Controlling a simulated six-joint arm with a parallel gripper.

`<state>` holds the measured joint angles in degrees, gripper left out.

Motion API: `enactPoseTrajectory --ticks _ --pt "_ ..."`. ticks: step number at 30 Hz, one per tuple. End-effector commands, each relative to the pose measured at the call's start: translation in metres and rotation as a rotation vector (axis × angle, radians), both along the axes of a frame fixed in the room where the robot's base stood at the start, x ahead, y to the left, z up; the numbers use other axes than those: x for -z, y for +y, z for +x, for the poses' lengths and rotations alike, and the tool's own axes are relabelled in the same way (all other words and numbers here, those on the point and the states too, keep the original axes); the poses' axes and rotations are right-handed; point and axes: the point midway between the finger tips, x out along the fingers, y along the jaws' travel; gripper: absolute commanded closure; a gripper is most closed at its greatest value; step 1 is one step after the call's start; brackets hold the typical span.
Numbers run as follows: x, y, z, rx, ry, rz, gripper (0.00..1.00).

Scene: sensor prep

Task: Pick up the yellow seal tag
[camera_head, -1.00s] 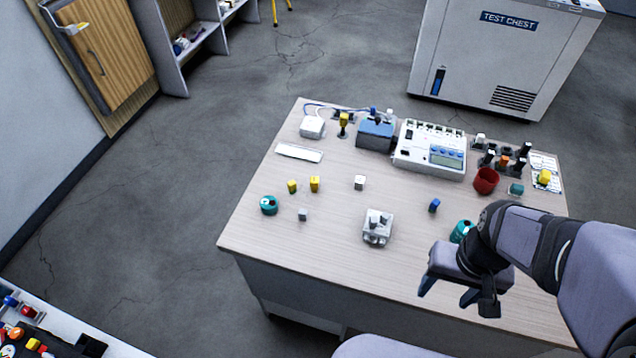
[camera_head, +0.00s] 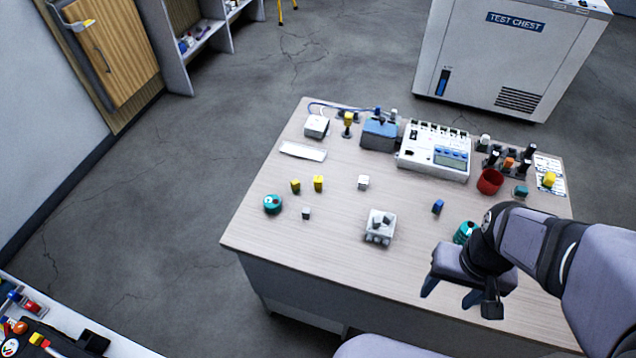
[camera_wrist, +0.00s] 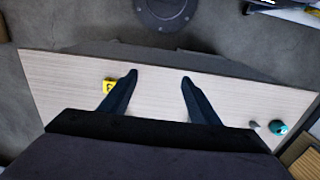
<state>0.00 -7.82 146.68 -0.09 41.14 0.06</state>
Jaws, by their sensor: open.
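Two small yellow blocks stand close together on the left of the table, a left one (camera_head: 295,186) and a right one (camera_head: 318,183). Another yellow piece (camera_head: 549,179) sits on a white card at the far right, and a yellow-topped piece (camera_head: 347,119) stands at the back. I cannot tell which is the seal tag. My gripper (camera_head: 450,292) is open and empty over the table's front right, well apart from the yellow pieces. In the wrist view, a yellow piece with a dark mark (camera_wrist: 109,86) lies left of my open fingers (camera_wrist: 158,78).
On the table (camera_head: 335,225) are a teal roll (camera_head: 272,204), a grey fixture (camera_head: 380,227), a blue block (camera_head: 438,206), a white instrument (camera_head: 434,150) and a red cup (camera_head: 490,181). Dark posts crowd the back right.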

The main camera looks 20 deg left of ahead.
Motion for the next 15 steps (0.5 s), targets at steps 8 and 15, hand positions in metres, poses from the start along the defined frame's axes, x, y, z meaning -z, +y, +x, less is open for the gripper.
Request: enactPoseTrajectory --ticks 8,15 --pt "0.0 0.0 0.0 0.0 0.0 0.0 0.58" --pt "-0.011 0.0 0.001 0.0 -0.005 0.0 0.58"
